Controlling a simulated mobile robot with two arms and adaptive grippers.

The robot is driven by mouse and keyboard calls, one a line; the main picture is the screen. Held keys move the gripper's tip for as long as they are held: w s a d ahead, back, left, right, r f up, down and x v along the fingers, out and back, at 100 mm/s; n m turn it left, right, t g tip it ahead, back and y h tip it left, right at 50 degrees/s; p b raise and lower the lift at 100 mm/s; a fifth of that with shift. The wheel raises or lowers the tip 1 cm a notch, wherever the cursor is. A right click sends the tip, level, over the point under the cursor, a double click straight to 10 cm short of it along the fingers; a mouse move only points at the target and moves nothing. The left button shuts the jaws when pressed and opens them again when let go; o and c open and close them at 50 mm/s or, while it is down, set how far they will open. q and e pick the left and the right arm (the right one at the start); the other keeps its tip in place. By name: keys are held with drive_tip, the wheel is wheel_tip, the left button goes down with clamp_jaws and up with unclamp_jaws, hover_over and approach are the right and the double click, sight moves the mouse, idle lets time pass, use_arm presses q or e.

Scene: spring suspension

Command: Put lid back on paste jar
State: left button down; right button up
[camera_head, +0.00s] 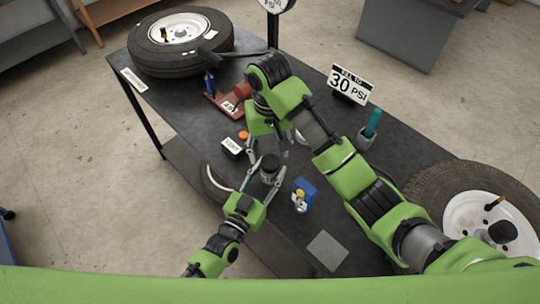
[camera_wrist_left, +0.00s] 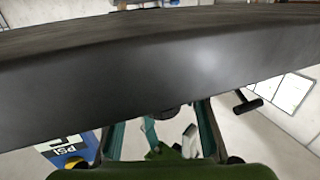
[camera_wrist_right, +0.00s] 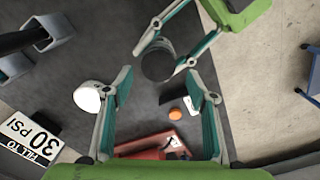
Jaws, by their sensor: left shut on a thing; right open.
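My left gripper (camera_head: 265,180) is shut on a small dark round cylinder (camera_head: 270,163), which looks like the paste jar. Its dark round top also shows in the right wrist view (camera_wrist_right: 158,65). My right gripper (camera_wrist_right: 157,105) is open and empty, with its fingers spread beyond the held cylinder. A white round piece (camera_wrist_right: 87,97) shows beside the right gripper's left finger. A small orange round piece (camera_wrist_right: 175,113) lies on the table near the black labelled box (camera_head: 232,146). I cannot tell which one, if either, is the lid.
A grey square (camera_head: 327,251) lies near the front edge.

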drive_tip(key=shift+d+r, duration=0.25)
drive_tip(key=shift+r, duration=0.45)
drive_tip(key=shift+a, duration=0.1)
drive_tip(key=shift+c, duration=0.3)
drive_tip(key=shift+w+a+r+n, duration=0.2)
drive_tip(key=shift+r+n, duration=0.25)
drive_tip(key=shift+n, duration=0.65)
drive_tip(key=n, duration=0.2)
drive_tip(key=r+n, duration=0.1)
drive_tip(key=shift+w+a+r+n, duration=0.1)
drive_tip(key=shift+w+a+n, duration=0.15)
drive_tip(key=shift+n, duration=0.15)
drive_tip(key=n, duration=0.2)
drive_tip(key=r+n, duration=0.1)
drive_tip(key=n, duration=0.1)
drive_tip(key=shift+s, duration=0.1)
drive_tip(key=n, duration=0.3)
drive_tip(key=d+n, duration=0.1)
drive_tip(key=n, duration=0.1)
drive_tip(key=shift+s+r, duration=0.15)
drive_tip(key=shift+s, duration=0.25)
